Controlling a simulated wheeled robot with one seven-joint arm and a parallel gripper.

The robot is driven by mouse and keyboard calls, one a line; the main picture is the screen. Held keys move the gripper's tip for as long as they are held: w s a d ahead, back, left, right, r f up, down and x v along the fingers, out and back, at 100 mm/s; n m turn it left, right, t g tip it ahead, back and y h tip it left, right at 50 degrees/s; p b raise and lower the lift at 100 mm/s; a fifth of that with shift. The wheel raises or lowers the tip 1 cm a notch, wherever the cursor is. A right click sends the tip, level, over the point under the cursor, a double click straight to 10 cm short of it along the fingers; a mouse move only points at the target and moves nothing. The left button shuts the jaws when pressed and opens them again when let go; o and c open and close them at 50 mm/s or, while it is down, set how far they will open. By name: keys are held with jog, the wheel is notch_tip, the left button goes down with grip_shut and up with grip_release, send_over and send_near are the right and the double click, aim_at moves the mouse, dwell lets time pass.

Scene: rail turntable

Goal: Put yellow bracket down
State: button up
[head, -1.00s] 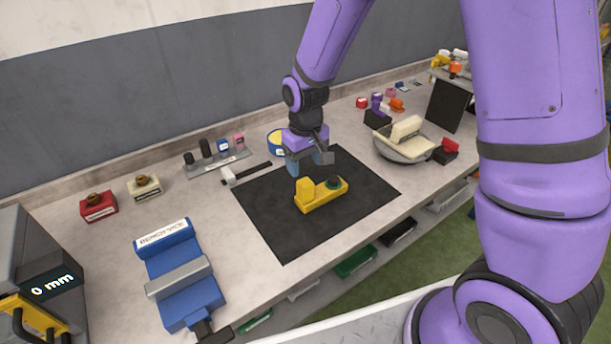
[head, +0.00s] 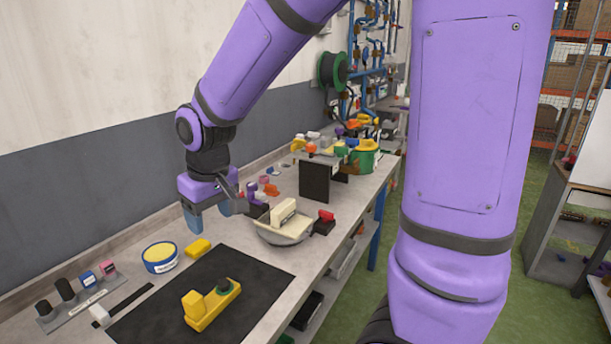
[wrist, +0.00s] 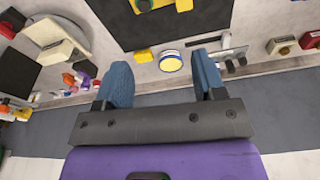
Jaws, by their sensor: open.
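A yellow bracket (head: 205,312) with an upright block at one end and a dark green knob lies on the black mat (head: 258,272). Part of it shows at the top edge of the wrist view (wrist: 184,5). My gripper (head: 210,214) is open and empty. It hovers above the bench, beyond the mat and away from the bracket. Its two blue fingers stand apart in the wrist view (wrist: 160,68), with nothing between them.
A small yellow block (head: 197,249) lies near the mat's far edge beside a blue-rimmed tin (head: 160,257). A grey bowl (head: 284,231) holds a cream part. A rack (head: 78,290) stands left. A dark upright panel (head: 315,182) stands farther along the bench.

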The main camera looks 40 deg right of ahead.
jog(key=s+d+r+m+t, duration=0.1)
jog(key=s+d+r, duration=0.3)
jog(key=s, duration=0.5)
jog(key=s+d+r+m+t, duration=0.1)
jog(key=s+d+r+t, duration=0.1)
jog(key=s+r, duration=0.5)
jog(key=shift+s+d+r, duration=0.4)
jog(key=shift+s+d, duration=0.5)
jog(key=shift+s, duration=0.3)
